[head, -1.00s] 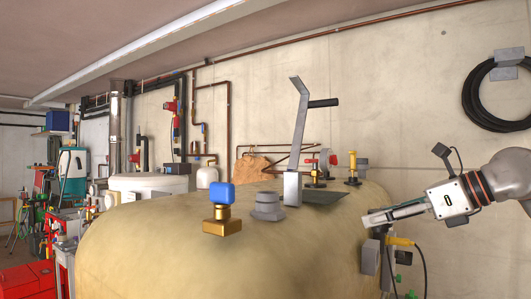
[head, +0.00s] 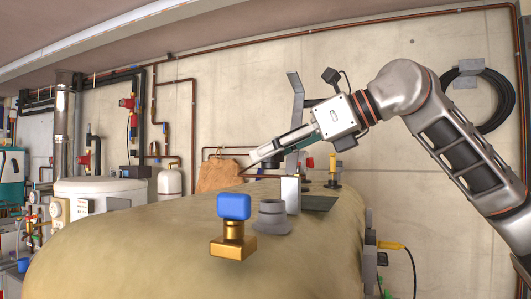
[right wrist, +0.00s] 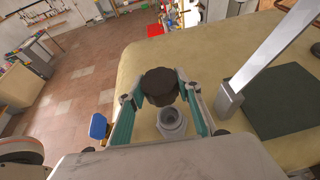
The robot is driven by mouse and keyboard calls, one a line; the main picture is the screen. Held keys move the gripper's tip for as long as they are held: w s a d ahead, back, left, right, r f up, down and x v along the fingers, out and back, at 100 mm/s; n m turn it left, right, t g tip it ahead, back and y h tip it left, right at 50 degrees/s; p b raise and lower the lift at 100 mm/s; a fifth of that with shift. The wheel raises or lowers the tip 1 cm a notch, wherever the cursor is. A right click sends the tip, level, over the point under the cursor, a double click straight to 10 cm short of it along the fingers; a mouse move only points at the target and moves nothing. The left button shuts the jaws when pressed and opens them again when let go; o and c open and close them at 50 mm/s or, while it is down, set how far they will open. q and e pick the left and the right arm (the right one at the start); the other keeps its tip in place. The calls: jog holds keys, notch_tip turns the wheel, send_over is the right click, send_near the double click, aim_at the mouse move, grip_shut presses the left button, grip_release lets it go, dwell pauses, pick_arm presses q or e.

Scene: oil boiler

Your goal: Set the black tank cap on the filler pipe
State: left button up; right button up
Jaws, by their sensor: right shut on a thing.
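The black tank cap (right wrist: 159,86) is held between the fingertips of my right gripper in the right wrist view. My right gripper (head: 256,160) is shut on it, above the tank and up behind the filler pipe in the head view, where the cap is hard to make out. The grey filler pipe (head: 271,216) stands upright on the tank with its top open. In the right wrist view the pipe (right wrist: 172,122) shows between the fingers, just below the cap in the picture and apart from it. My left gripper is not in view.
The beige tank (head: 170,245) fills the foreground. A blue-topped brass fitting (head: 234,225) stands left of the pipe. A grey upright lever (head: 291,195) and a dark plate (head: 318,203) are to its right, with brass fittings (head: 333,175) behind.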

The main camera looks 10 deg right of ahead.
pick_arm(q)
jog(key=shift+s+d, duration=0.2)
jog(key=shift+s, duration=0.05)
pick_arm(e)
jog(key=shift+d, duration=0.1)
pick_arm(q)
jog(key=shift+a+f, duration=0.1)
pick_arm(e)
jog(key=shift+s, duration=0.1)
